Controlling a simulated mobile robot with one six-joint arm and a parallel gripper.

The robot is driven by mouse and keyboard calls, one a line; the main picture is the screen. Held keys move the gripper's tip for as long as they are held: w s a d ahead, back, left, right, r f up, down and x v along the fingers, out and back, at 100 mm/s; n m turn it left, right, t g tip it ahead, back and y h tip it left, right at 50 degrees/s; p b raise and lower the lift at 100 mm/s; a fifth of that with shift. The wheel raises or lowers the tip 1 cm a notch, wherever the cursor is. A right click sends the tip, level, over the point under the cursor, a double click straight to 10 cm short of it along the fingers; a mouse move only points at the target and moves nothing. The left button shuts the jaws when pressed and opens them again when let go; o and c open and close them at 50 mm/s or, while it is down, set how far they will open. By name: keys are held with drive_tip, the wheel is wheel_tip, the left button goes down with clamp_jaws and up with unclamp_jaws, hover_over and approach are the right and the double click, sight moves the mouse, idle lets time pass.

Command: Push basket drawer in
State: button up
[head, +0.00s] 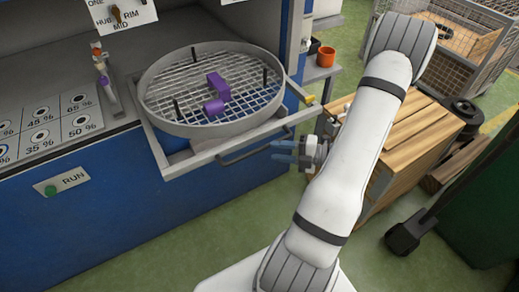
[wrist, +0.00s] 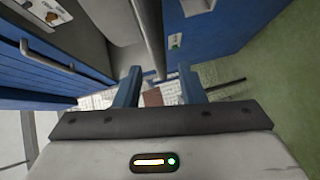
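The basket drawer (head: 188,158) is a grey frame pulled out from the blue cabinet, with a bar handle (head: 255,148) along its front. It carries a round wire-mesh basket (head: 180,126) holding a purple angled part (head: 217,90) and several dark upright pins. My gripper (head: 273,150) has blue fingers pointing left, near the right part of the handle; I cannot tell whether they touch it. In the wrist view the gripper's two fingers (wrist: 156,84) stand apart, with nothing visibly held between them.
A panel with percent dials (head: 50,125) and a green RUN button (head: 50,190) are left of the drawer. An orange cup (head: 326,56) stands on a small shelf at right. A wooden crate (head: 415,140) is behind my arm. Green floor is open in front.

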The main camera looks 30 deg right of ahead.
sight(259, 148)
drive_tip(key=x, duration=0.6)
drive_tip(key=shift+w+a, duration=0.15)
drive_tip(key=shift+a, duration=0.2)
drive_tip(key=shift+c, duration=0.4)
clamp_jaws()
